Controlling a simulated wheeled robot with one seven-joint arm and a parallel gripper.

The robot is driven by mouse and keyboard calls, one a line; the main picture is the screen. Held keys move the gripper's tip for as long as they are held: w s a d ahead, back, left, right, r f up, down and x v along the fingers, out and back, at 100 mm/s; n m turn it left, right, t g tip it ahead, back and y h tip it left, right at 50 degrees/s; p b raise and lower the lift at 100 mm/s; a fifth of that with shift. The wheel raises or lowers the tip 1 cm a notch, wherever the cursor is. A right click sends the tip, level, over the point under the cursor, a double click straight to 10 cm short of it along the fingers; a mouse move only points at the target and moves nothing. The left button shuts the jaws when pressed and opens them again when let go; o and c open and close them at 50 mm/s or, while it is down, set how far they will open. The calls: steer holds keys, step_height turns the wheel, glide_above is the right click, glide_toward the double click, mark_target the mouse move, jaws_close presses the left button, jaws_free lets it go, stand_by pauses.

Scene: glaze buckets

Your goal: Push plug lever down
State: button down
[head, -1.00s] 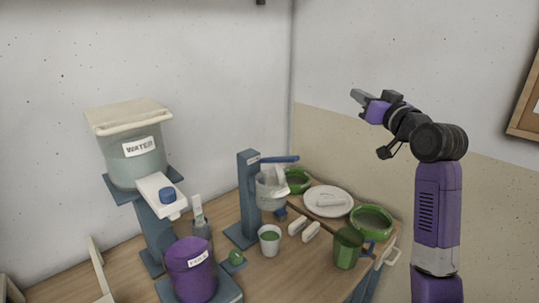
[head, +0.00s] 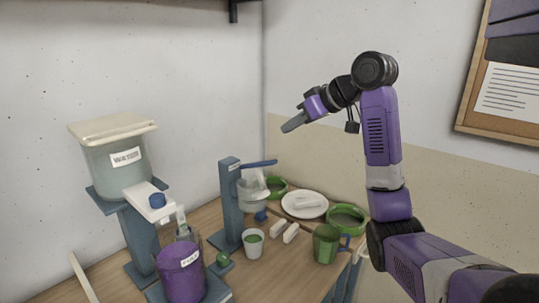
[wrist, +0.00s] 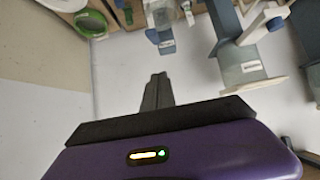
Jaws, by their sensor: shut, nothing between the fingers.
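A blue lever (head: 258,164) sticks out to the right, about level, from the top of a blue-grey stand (head: 230,205). A clear pot with a whitish piece (head: 253,190) hangs under the lever. My gripper (head: 291,125) is above and a little right of the lever in the head view, apart from it, with its fingers pointing down-left. The fingers are together and empty. They also show in the wrist view (wrist: 157,90), against pale wall. I cannot tell for sure whether the lever shows in the wrist view.
A water container (head: 120,158) stands on its blue stand at left, with a purple glaze bucket (head: 182,270) in front. A small cup (head: 254,244), a green mug (head: 326,244), green bowls and a white plate (head: 304,203) crowd the table. The air around my gripper is clear.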

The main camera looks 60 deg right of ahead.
steer(key=p, duration=0.2)
glide_above(271, 161)
steer(key=w, duration=0.1)
steer(key=f, duration=0.6)
steer(key=shift+d, duration=0.3)
steer(key=shift+s+f, duration=0.2)
steer(key=shift+f, duration=0.35)
steer(key=shift+s+f, duration=0.2)
steer(key=shift+f, duration=0.3)
steer(key=shift+s+a+f+p, duration=0.1)
steer(key=shift+s+f+p, duration=0.1)
steer(key=shift+f, duration=0.25)
steer(key=shift+s+a+f+p, duration=0.1)
steer(key=shift+f+p, duration=0.05)
steer(key=shift+f, duration=0.25)
